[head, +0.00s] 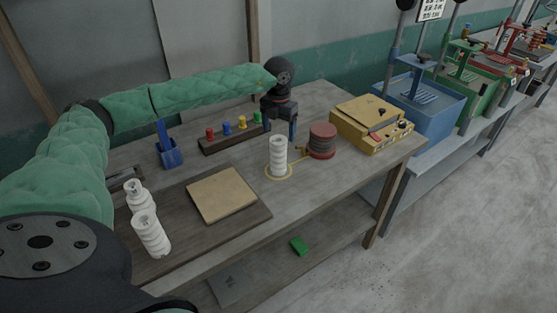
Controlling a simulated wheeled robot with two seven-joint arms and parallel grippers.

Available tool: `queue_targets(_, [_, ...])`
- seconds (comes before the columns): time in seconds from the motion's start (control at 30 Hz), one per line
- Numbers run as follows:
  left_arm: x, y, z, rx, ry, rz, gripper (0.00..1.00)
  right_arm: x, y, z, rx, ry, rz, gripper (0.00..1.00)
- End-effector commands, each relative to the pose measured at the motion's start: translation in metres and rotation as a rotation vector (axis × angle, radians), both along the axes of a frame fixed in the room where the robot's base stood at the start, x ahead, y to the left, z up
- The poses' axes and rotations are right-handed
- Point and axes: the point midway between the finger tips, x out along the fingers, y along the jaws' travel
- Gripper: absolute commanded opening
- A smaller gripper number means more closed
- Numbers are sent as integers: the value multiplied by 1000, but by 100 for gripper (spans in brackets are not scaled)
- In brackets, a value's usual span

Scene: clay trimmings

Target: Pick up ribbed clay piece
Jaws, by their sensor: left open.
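A white ribbed piece (279,157) stands upright inside a yellow ring marked on the workbench. My left gripper (281,124) points down just above and behind the middle white piece. It is open, with nothing visible between its fingers. I cannot tell whether it touches the piece's top. My right gripper is out of view.
A reddish ribbed cylinder (322,141) stands right of the ring, near a yellow box (371,124). A rack of coloured pegs (231,133) and a blue holder (169,151) stand behind. A tan slab (221,194) lies on the dark board (256,221).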

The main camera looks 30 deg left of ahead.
Motion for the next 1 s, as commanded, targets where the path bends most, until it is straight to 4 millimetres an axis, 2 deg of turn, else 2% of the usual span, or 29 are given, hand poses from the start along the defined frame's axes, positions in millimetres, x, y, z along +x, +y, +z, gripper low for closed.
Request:
queue_targets(0.03, [0, 0, -10, 0, 0, 0, 79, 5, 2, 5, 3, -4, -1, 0])
queue_targets(0.2, [0, 0, -17, 0, -1, 0, 79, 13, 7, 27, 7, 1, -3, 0])
queue_targets(0.33, [0, 0, -19, -1, 0, 0, 79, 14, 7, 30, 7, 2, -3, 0])
queue_targets(0.77, [-1, -1, -46, -1, 1, 0, 79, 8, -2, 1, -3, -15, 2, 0])
queue_targets(1.0, [-3, -1, -61, 0, 0, 0, 79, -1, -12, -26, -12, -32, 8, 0])
